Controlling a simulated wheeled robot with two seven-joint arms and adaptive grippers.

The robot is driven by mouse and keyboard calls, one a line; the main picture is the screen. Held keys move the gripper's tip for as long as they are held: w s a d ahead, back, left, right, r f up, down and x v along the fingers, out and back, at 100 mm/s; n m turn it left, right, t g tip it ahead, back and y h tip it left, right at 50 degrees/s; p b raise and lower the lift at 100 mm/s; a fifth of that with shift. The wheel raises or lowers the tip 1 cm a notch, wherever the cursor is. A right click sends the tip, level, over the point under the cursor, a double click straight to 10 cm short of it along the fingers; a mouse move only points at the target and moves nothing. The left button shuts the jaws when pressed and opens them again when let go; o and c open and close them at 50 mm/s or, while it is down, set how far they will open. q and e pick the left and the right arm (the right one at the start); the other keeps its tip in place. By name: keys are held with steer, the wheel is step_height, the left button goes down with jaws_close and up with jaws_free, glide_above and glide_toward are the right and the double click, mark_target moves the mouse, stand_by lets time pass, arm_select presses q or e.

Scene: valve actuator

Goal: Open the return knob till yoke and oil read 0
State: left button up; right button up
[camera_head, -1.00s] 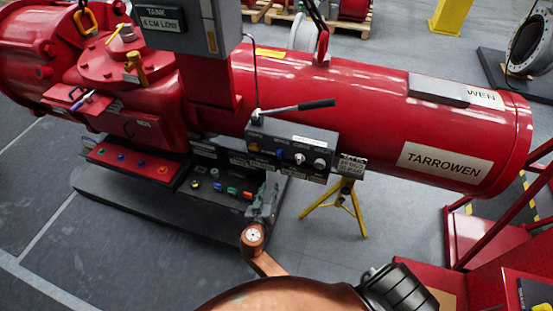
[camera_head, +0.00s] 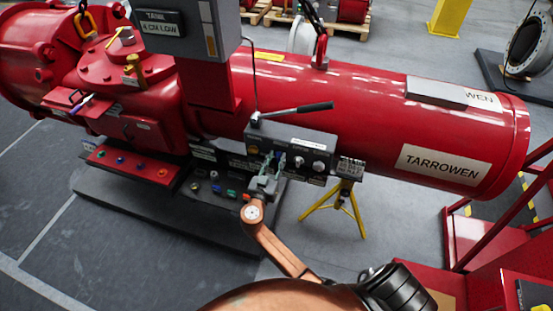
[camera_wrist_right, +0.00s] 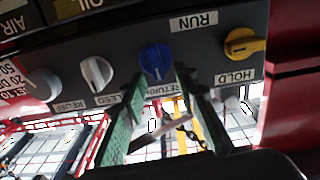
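The blue return knob (camera_wrist_right: 155,60) sits on the dark control panel, its label partly covered by a finger. The control panel (camera_head: 318,145) shows on the side of the red actuator in the head view. My right gripper (camera_wrist_right: 160,82) is open, with its two green fingers spread and their tips around the lower edge of the knob. Whether they touch it I cannot tell. In the head view the right gripper (camera_head: 275,161) reaches the panel front and hides part of it. My left gripper is not in view.
A lever (camera_head: 300,108) rises above the panel. A lower panel (camera_head: 215,188) with coloured buttons and a yellow tripod (camera_head: 340,207) stand close by.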

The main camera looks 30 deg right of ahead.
steer(key=shift+c, duration=0.7)
jaws_close()
